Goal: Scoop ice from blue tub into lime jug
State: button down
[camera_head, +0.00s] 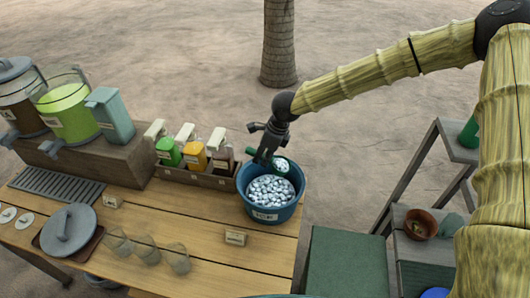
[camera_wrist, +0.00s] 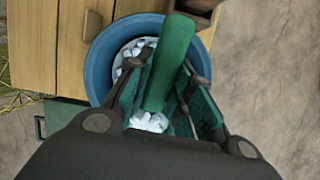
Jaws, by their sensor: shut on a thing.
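The blue tub (camera_head: 266,216) full of white ice (camera_head: 271,191) stands at the right end of the wooden counter. My gripper (camera_head: 268,154) is above the tub's far side, shut on a green scoop (camera_head: 289,172). In the wrist view the scoop's handle (camera_wrist: 170,62) lies between my fingers, and some ice (camera_wrist: 150,122) shows at the scoop. The tub's rim (camera_wrist: 96,62) shows beneath it. The lime jug (camera_head: 68,112) stands on the raised shelf at the back left, with a wire handle over its open top. Part of the scoop is hidden by my gripper.
A grey-lidded container (camera_head: 18,95) and a teal container (camera_head: 110,115) flank the jug. Several bottles stand in a rack (camera_head: 197,174) left of the tub. Clear glasses (camera_head: 147,251) and a grey lid (camera_head: 69,230) are on the counter. A tree trunk (camera_head: 278,45) rises behind.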

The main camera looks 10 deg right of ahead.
jog(key=shift+w+a+r+g+h+p, duration=0.25)
jog(key=shift+r+h+p, duration=0.25)
jog(key=shift+p, duration=0.55)
jog(key=shift+w+a+r+g+h+p, duration=0.15)
jog(key=shift+a+r+h+p, duration=0.25)
jog(key=shift+p, duration=0.6)
jog(key=shift+a+r+h+p, duration=0.1)
jog(key=shift+h+p, duration=0.2)
jog(key=shift+p, duration=0.05)
